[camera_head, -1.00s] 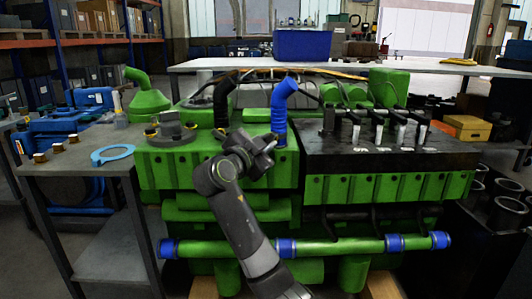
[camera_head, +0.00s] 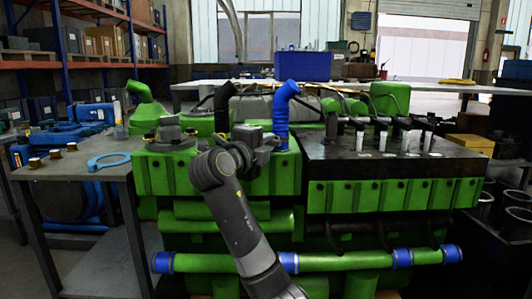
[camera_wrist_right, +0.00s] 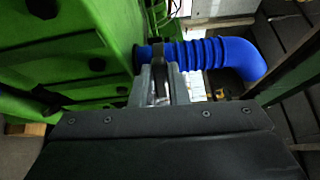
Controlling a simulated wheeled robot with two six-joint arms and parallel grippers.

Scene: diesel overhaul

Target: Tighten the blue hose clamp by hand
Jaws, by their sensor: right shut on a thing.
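The blue corrugated hose (camera_head: 282,108) stands up from the green engine's top and bends over at its upper end. In the right wrist view the hose (camera_wrist_right: 215,52) runs sideways out of the green block. My right gripper (camera_head: 268,140) is at the base of the hose. In the right wrist view its jaws (camera_wrist_right: 160,84) are shut on a narrow metal part of the hose clamp (camera_wrist_right: 159,60) beside the hose's lower end. The clamp's band is mostly hidden by the fingers. My left gripper is not in view.
A black hose (camera_head: 223,106) stands just left of the blue one. The black valve-gear deck (camera_head: 340,165) is to the right. A blue bin (camera_head: 303,66) is on the bench behind.

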